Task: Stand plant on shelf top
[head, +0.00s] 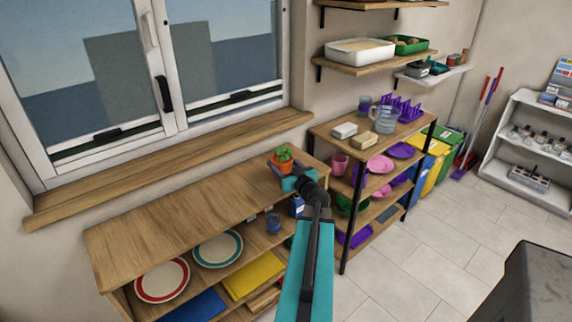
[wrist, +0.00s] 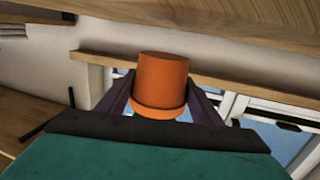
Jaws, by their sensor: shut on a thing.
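The plant (head: 283,155) is a small green succulent in an orange terracotta pot. In the wrist view the pot (wrist: 161,84) sits between the two dark fingers of my gripper (wrist: 163,100), which is shut on it. The picture there is upside down, and the leaves are hidden. In the head view my gripper (head: 284,167) is at the right end of the low wooden shelf's top (head: 190,205). I cannot tell whether the pot touches that top or hangs just above it.
Plates (head: 162,280) and a blue cup (head: 272,223) stand inside the low shelf. A taller rack (head: 400,135) with jug, cups and purple dishes stands to the right. A window sill (head: 170,165) runs behind. The low shelf's top is otherwise bare.

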